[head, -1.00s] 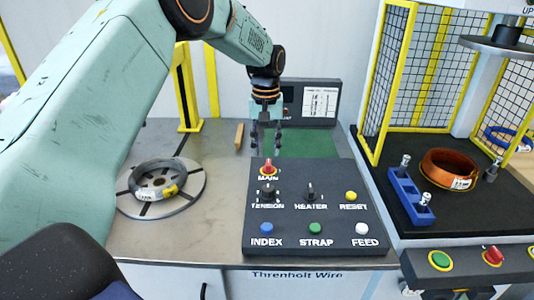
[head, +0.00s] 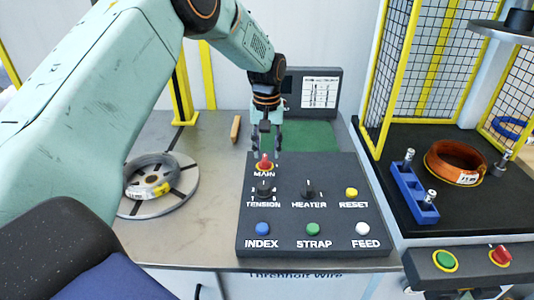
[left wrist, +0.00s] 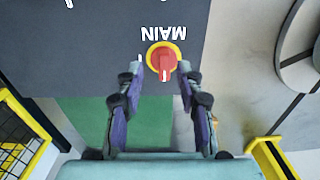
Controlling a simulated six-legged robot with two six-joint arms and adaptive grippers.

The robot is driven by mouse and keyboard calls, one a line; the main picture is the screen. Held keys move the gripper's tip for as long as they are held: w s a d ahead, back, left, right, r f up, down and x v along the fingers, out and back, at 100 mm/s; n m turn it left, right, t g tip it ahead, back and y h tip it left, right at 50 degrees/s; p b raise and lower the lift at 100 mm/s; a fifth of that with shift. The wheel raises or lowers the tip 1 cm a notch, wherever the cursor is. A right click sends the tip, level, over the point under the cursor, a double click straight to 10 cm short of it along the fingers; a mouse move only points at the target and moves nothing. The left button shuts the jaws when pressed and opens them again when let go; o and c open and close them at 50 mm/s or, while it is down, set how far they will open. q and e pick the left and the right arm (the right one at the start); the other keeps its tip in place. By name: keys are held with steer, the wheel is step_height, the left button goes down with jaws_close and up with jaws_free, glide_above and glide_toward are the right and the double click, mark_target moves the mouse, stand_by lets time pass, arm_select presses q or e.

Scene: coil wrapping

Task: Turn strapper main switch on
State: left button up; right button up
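The MAIN switch (head: 264,162) is a red rotary knob on a yellow ring, at the back left of the black control panel (head: 285,220). In the left wrist view the knob (left wrist: 163,60) shows from above, with its red handle in line with the view's vertical and the MAIN label upside down beyond it. My left gripper (head: 265,152) points down just behind the knob in the head view. In the left wrist view its two fingertips (left wrist: 161,69) are spread, one on each side of the knob. I cannot tell whether they touch it. My right gripper is not in view.
The panel also has TENSION and HEATER knobs (head: 308,188), and RESET, INDEX, STRAP and FEED buttons. A coil (head: 148,175) lies on a round plate to the left. On the right, a copper coil (head: 455,160) and a blue block (head: 412,193) sit near yellow-framed mesh guards (head: 400,80).

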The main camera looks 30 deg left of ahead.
arm_select(q)
steer(key=f, duration=0.1)
steer(key=a+f, duration=0.1)
steer(key=shift+w+a+f, duration=0.1)
steer(key=shift+a+f, duration=0.05)
steer(key=shift+f, duration=0.25)
steer(key=shift+d+r, duration=0.25)
steer(key=shift+d, duration=0.25)
steer(key=shift+c, duration=0.7)
steer(key=shift+a+f, duration=0.2)
steer(key=shift+a, duration=0.2)
steer(key=c, duration=0.4)
steer(key=shift+d, duration=0.15)
jaws_close()
